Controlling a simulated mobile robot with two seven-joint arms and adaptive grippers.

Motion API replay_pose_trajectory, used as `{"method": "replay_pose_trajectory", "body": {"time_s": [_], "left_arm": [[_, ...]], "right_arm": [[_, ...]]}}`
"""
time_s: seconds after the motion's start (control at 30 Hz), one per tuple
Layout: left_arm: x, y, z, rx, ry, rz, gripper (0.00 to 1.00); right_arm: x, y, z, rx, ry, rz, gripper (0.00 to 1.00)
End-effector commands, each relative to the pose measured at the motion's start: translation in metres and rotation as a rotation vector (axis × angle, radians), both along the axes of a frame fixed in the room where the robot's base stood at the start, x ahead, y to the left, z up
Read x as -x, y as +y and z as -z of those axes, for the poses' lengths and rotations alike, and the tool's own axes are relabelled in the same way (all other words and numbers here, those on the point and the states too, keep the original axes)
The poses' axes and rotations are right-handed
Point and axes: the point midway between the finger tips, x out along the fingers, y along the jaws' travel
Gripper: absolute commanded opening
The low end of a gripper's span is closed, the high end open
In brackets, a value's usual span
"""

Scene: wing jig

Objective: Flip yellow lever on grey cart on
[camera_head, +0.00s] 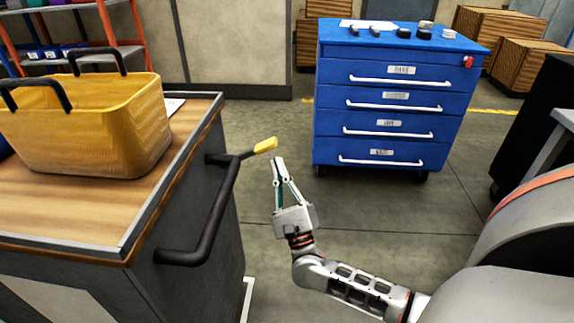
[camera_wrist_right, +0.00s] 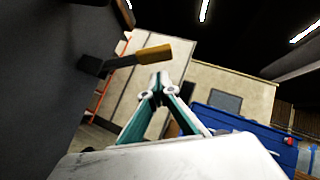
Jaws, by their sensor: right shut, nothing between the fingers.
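The yellow lever (camera_head: 265,145) sticks out from the side of the grey cart (camera_head: 187,283), near the far end of its black handle. It points right and slightly up in the head view. My right gripper (camera_head: 278,160) is shut and empty, just right of and a little below the lever's yellow tip, with a small gap in the head view. In the right wrist view the lever (camera_wrist_right: 153,54) is up and left of the shut fingertips (camera_wrist_right: 158,78), and they look apart. My left gripper is not in view.
A yellow basket (camera_head: 90,125) stands on the cart's wooden top. The cart's black handle (camera_head: 222,205) juts toward my right arm. A blue drawer cabinet (camera_head: 390,115) stands behind, with tools on top. Clear floor (camera_head: 350,205) lies between cart and cabinet.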

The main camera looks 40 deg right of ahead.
Motion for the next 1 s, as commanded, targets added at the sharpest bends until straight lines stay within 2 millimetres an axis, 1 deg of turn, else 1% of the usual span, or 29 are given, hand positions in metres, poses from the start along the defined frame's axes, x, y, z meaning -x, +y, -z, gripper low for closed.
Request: {"method": "replay_pose_trajectory", "body": {"time_s": [0.03, 0.2, 0.37, 0.57, 0.73, 0.87, 1.0], "left_arm": [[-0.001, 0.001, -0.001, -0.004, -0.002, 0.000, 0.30], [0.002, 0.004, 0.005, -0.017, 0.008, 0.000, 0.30], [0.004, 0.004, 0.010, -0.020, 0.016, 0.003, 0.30], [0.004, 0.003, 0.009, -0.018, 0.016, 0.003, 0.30], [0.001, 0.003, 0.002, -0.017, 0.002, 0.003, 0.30], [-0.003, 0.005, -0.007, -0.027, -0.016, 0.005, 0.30], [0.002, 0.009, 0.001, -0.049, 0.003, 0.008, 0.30]], "right_arm": [[-0.002, 0.002, -0.009, -0.003, -0.007, 0.000, 0.00], [-0.007, 0.006, -0.019, -0.001, -0.002, 0.002, 0.00], [-0.009, 0.007, -0.021, 0.001, 0.000, 0.001, 0.00], [-0.009, 0.007, -0.021, 0.001, 0.000, 0.001, 0.00], [-0.009, 0.007, -0.024, 0.006, 0.003, 0.001, 0.00], [-0.009, 0.008, -0.032, 0.023, 0.017, 0.001, 0.00], [-0.010, 0.008, -0.031, 0.036, 0.036, 0.001, 0.00]]}}
